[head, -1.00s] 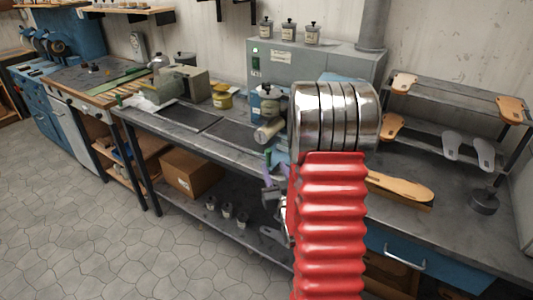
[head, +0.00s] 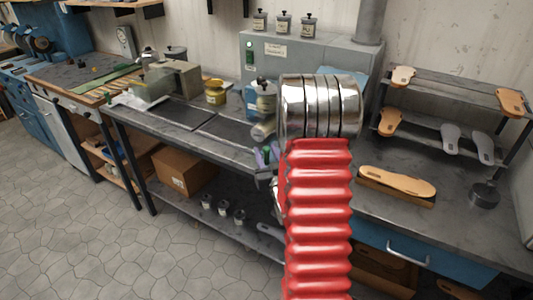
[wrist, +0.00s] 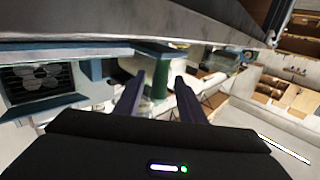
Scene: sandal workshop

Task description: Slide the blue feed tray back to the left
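My gripper (wrist: 160,92) is open in the wrist view, with its two dark purple fingers apart. A green upright handle (wrist: 160,84) shows between and beyond the fingers, under a blue part (wrist: 158,48) that looks like the blue feed tray; I cannot tell whether the fingers touch the handle. In the head view my gripper (head: 265,160) is at the bench's front edge, partly hidden by my red arm. A light blue panel (head: 361,76) shows behind my arm at the grey machine; I cannot tell whether it is part of the tray.
The grey machine (head: 290,60) stands on the bench with several jars on top. A yellow pot (head: 215,92) stands left of it. A sandal sole (head: 398,182) and a shoe rack (head: 450,105) are at right. A cardboard box (head: 185,172) and small jars sit on the lower shelf.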

